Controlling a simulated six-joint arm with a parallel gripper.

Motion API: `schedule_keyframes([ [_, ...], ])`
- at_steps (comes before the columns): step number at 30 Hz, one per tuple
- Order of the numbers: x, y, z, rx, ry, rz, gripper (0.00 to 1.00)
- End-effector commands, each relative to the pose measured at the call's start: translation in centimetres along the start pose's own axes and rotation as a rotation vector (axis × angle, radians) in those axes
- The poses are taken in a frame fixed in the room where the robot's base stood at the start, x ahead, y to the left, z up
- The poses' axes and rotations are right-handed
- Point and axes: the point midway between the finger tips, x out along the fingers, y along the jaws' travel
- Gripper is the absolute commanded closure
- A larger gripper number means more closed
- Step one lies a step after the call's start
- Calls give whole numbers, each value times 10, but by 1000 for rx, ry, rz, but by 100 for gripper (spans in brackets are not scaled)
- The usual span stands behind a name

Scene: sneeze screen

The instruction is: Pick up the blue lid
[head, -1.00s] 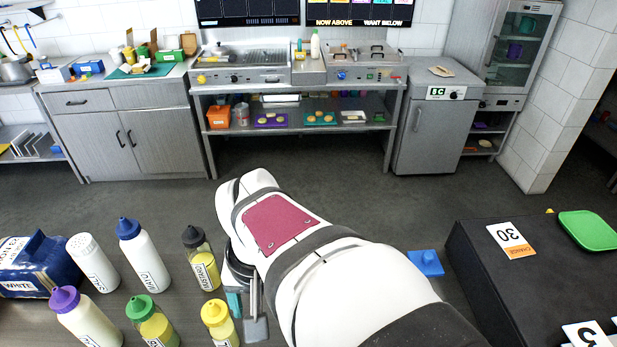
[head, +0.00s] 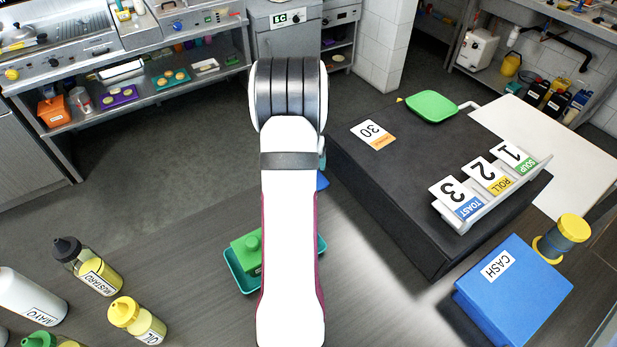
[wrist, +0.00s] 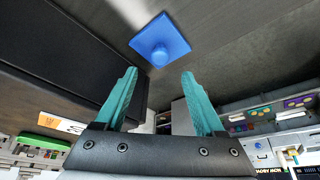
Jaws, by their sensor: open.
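The blue lid (wrist: 160,38) is a flat square with a round knob in its middle. In the wrist view it lies on the grey counter, beyond my fingertips and centred between them. In the head view only a small blue edge of it (head: 322,181) shows beside my arm, which hides the rest. My gripper (wrist: 158,76) is open and empty, its two teal fingers apart and clear of the lid. In the head view my arm hides most of the gripper.
A black raised block (head: 400,190) stands close to the right of the lid, with number cards and a green tray (head: 432,106). A teal tray (head: 243,281) with a green lidded thing (head: 247,252) sits near my arm. Sauce bottles (head: 95,268) stand left; a blue cash box (head: 512,295) stands right.

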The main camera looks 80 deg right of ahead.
Motion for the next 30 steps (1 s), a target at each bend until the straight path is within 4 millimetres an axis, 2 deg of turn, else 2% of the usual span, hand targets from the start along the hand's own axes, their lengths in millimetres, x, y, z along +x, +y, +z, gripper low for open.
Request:
schedule_keyframes([
  [9, 53, 1, 4, -1, -1, 0, 29],
  [17, 57, 1, 4, 0, 0, 0, 31],
  [28, 56, 1, 4, 0, 0, 0, 97],
  [30, 56, 1, 4, 0, 0, 0, 100],
])
